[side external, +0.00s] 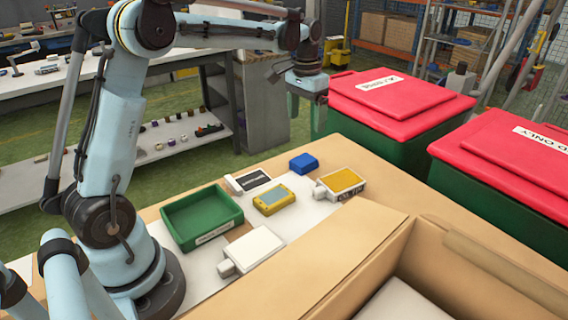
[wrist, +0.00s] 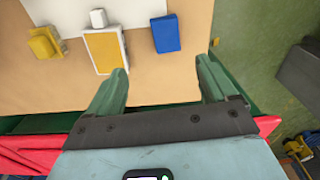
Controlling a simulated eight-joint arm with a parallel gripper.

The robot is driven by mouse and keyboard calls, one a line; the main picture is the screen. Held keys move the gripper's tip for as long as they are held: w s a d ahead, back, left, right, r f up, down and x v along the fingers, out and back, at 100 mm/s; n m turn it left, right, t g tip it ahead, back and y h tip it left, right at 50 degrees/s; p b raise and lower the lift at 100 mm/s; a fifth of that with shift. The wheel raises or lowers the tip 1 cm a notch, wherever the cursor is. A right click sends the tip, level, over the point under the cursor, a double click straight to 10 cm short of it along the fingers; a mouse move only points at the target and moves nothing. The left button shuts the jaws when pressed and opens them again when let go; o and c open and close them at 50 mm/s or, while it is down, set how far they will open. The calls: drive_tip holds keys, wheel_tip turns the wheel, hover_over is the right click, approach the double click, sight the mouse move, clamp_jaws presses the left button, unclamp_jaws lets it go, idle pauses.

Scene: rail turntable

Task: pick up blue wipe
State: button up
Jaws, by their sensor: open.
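The blue wipe (side external: 304,162) is a small blue block lying on the tabletop, near the table's back edge. It also shows in the wrist view (wrist: 166,34), just beyond the fingertips and between their lines. My gripper (side external: 307,118) hangs above the table's far edge in the side view, above and apart from the blue wipe. Its two green fingers are spread with nothing between them, as the wrist view shows (wrist: 162,75).
A yellow-topped white box (side external: 342,181), a yellow device (side external: 274,199), a white box (side external: 252,250) and a green tray (side external: 201,217) share the table. Red-lidded bins (side external: 400,100) stand close behind it. An open cardboard box (side external: 330,262) is in front.

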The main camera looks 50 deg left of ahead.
sight(305, 159)
drive_tip(key=shift+g, duration=0.3)
drive_tip(key=f, duration=0.4)
drive_tip(key=w+a+f, duration=0.1)
drive_tip(key=f, duration=0.8)
drive_tip(key=shift+w+a+f, duration=0.15)
drive_tip(key=shift+f, duration=0.1)
drive_tip(key=c, duration=1.1)
